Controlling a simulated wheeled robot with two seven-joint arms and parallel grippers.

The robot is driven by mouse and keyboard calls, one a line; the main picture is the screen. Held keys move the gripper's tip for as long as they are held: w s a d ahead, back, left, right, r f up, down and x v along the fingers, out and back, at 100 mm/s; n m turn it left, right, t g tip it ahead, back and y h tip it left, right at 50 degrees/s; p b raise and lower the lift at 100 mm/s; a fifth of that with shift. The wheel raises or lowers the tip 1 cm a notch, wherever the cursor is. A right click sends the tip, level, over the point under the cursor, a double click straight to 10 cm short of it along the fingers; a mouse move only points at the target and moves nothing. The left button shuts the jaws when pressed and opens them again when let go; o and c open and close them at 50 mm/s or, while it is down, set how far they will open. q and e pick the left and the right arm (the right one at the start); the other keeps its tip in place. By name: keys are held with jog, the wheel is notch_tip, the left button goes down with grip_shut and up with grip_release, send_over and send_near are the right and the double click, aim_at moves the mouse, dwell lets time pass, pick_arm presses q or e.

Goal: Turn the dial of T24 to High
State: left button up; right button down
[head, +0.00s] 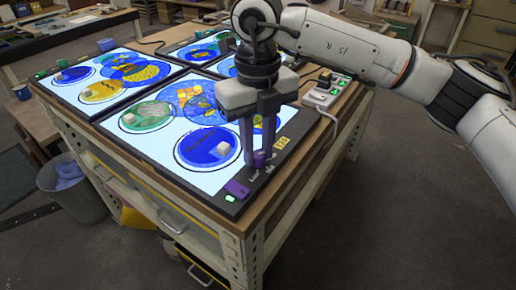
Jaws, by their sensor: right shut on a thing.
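The front light panel (205,185) lies glowing on the workbench, with blue, green and yellow painted circles on it. My left gripper is not in view.
More glowing panels (97,85) lie behind and to the left. A power strip (325,92) with cables sits on the bench's right side. Small pale cubes rest on the painted circles. A grey bin (75,195) stands at the bench's left. The floor to the right is clear.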

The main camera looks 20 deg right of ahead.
aim_at(258, 153)
jog(key=shift+r+n, duration=0.1)
jog(key=shift+n, duration=0.3)
dwell(0.3)
jog(key=c, duration=1.5)
grip_release()
jog(key=shift+r, duration=5.15)
